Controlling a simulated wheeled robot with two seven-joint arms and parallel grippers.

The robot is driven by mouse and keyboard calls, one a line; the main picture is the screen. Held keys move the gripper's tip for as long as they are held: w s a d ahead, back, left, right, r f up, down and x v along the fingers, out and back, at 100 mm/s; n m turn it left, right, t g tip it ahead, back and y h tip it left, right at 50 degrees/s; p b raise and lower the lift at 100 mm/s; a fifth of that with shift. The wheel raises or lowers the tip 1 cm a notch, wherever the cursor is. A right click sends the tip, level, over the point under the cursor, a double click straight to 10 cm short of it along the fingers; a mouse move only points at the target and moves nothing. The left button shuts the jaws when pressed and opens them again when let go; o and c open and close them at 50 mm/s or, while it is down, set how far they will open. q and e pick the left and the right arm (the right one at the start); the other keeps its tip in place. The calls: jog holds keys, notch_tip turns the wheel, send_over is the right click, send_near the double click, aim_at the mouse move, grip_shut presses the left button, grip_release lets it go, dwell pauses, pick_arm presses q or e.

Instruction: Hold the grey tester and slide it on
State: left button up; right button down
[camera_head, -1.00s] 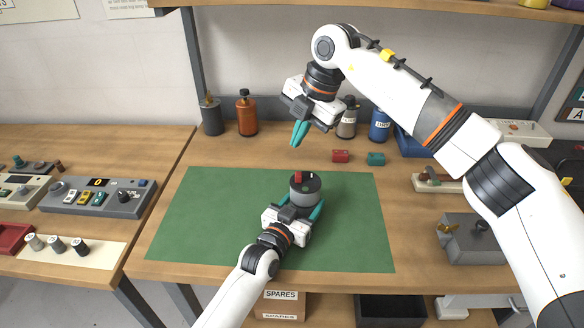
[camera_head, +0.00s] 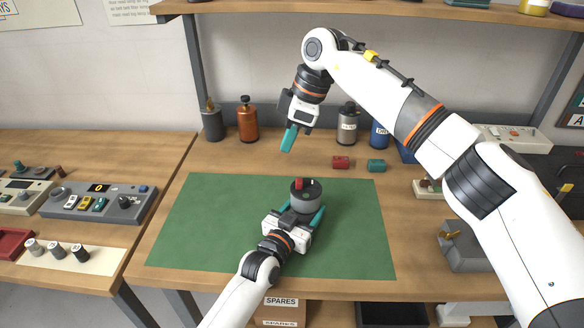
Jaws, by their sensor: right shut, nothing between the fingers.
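The grey tester (camera_head: 306,198) is a short round body with a dark top that carries a small red block and a white mark. It stands upright on the green mat (camera_head: 200,225). My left gripper (camera_head: 306,208) reaches it from the front, with its teal fingers on both sides of the body; contact on the far side is partly hidden. My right gripper (camera_head: 289,139) is shut and empty, fingers pointing down, above the table behind the mat and apart from the tester.
A red block (camera_head: 341,162) and a teal block (camera_head: 376,165) lie behind the mat. Several bottles, one an orange bottle (camera_head: 247,120), stand along the back. A grey metal fixture (camera_head: 462,247) is at the right. The mat's left side is clear.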

aim_at(293, 188)
jog(key=f, duration=0.9)
jog(key=shift+d+f, duration=0.2)
jog(key=shift+d, duration=0.2)
jog(key=shift+d, duration=2.05)
pick_arm(q)
jog(key=shift+a, duration=0.15)
